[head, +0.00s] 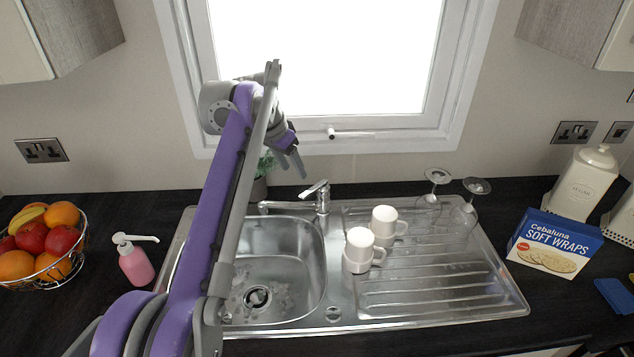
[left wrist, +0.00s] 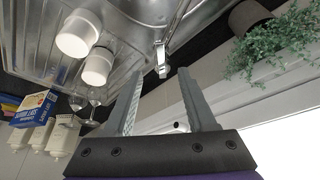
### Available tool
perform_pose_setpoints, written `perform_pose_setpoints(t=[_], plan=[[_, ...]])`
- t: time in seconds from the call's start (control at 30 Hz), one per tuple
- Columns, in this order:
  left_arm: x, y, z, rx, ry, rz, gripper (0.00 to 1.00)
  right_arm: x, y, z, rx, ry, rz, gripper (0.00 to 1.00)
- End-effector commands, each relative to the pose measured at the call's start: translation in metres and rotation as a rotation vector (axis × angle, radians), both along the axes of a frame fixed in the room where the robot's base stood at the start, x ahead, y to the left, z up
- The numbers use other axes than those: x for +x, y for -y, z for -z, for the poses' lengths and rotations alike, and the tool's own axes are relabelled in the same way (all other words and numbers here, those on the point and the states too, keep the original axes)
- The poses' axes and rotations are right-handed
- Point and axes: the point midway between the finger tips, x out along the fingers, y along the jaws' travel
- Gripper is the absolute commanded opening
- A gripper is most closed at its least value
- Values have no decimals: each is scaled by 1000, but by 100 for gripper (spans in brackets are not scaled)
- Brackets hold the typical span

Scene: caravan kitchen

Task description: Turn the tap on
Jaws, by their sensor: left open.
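The chrome tap (head: 322,200) stands at the back edge of the steel sink (head: 316,290). Its lever (head: 314,188) is on top, and its spout reaches left over the bowl. The tap also shows in the left wrist view (left wrist: 161,60), just beyond the space between my fingertips. My left gripper (head: 292,168) is open and empty, above and to the left of the tap, near the window sill; it also shows in the left wrist view (left wrist: 160,73). It appears apart from the tap. My right gripper is not in view. I see no clear water stream.
Two white mugs (head: 384,219) and two upturned glasses (head: 436,178) stand on the drainer right of the tap. A potted plant (head: 260,188) stands behind the bowl, left of the tap. A pink soap bottle (head: 136,264) and fruit basket (head: 42,262) stand left.

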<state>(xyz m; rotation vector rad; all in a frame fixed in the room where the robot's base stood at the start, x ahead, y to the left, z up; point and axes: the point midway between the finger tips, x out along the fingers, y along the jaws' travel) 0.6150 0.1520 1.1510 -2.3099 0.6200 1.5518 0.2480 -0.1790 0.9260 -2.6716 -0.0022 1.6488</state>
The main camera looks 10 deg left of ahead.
Motion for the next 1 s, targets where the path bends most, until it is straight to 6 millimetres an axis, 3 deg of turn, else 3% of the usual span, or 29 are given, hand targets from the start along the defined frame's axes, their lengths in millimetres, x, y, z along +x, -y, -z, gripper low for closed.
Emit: perform_pose_setpoints(t=[0.17,0.7,1.0], plan=[[6,2,10,-1,-1,10,56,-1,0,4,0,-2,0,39],[35,19,91,0,-1,9,56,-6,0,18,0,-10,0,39],[38,21,101,0,0,9,56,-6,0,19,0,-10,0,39]])
